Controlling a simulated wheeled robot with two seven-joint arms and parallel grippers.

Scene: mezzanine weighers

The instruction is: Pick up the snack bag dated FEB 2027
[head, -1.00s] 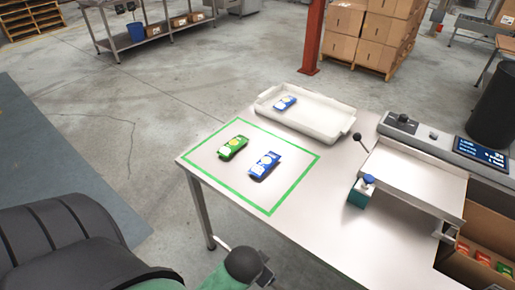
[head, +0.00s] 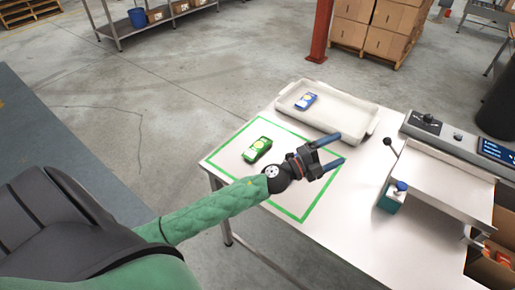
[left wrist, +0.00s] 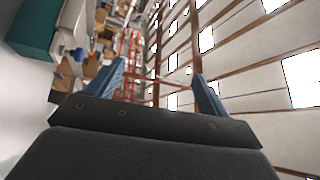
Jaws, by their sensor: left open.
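A green snack bag (head: 257,149) lies inside the green outlined square on the table. A blue snack bag (head: 306,101) lies in the white tray (head: 356,122). No date can be read on either bag. My left gripper (head: 341,149) is open and empty over the right part of the square, pointing right. A second blue bag, seen earlier in the square, is hidden behind my left arm and gripper. In the left wrist view the two blue fingers (left wrist: 158,72) are apart with nothing between them. My right gripper is out of view.
A weigher (head: 440,180) with a steel pan stands on the right of the table (head: 340,230). A small teal object with a blue top (head: 392,198) stands left of it. A cardboard box (head: 488,262) sits at lower right. The table's front is clear.

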